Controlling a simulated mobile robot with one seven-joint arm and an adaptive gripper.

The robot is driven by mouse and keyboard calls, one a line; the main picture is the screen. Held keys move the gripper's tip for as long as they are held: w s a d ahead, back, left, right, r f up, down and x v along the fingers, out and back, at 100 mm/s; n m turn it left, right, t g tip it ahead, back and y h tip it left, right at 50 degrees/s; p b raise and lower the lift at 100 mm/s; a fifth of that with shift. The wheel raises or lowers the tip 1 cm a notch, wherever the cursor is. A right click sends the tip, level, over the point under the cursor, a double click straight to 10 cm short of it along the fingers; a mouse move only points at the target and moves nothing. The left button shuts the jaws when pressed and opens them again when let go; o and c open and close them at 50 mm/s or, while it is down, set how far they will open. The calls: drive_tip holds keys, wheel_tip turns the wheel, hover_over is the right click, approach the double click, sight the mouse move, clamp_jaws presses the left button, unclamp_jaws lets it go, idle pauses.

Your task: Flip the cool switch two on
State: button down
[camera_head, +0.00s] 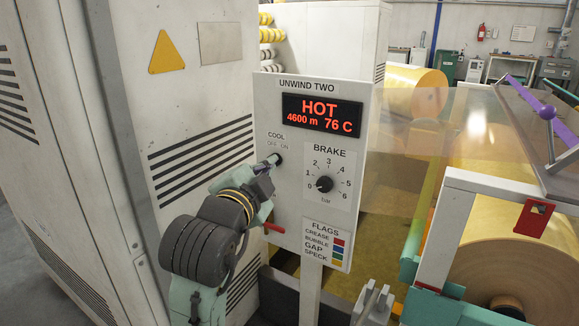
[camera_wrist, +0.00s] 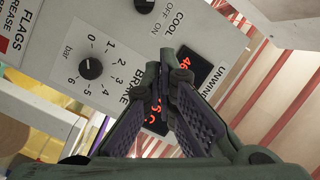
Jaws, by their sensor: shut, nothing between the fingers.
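The cool switch (camera_head: 277,159) sits under the COOL OFF ON label on the white UNWIND TWO panel (camera_head: 290,215). Its black base also shows at the top edge of the wrist view (camera_wrist: 145,5), partly cut off. A pale lever seems to stick out to the left, but I cannot tell whether it points to OFF or ON. My gripper (camera_head: 268,168) is beside the switch at the panel's left side; the head view does not show clearly whether they touch. In the wrist view my gripper (camera_wrist: 167,58) is shut and empty, its fingertips in front of the panel.
The red display (camera_head: 321,115) reads HOT, 4600 m, 76 C. A red handle (camera_head: 273,228) juts out lower left. A grey cabinet (camera_head: 165,110) stands close on the left; yellow film rolls (camera_head: 520,270) are on the right.

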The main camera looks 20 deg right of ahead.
sight(287, 162)
drive_tip(key=d, duration=0.1)
drive_tip(key=d+f+m+g, duration=0.1)
drive_tip(key=d+f, duration=0.1)
drive_tip(key=shift+s+h, duration=0.3)
drive_tip(key=shift+s, duration=0.05)
drive_tip(key=p+x, duration=0.1)
drive_tip(key=x, duration=0.8)
drive_tip(key=shift+w+d, duration=0.2)
drive_tip(key=w+f, duration=0.1)
drive_tip(key=w+a+p, duration=0.1)
drive_tip(key=shift+w+a+f, duration=0.25)
drive_tip(key=shift+f, duration=0.15)
drive_tip(key=shift+w+a+f, duration=0.2)
drive_tip(key=shift+w+f, duration=0.05)
drive_tip(key=shift+w, duration=0.05)
drive_tip(key=shift+f+m+b, duration=0.15)
drive_tip(key=shift+m+b, duration=0.15)
drive_tip(key=shift+w+a+f+b, duration=0.1)
drive_tip(key=shift+a+b, duration=0.05)
drive_tip(key=shift+b, duration=0.2)
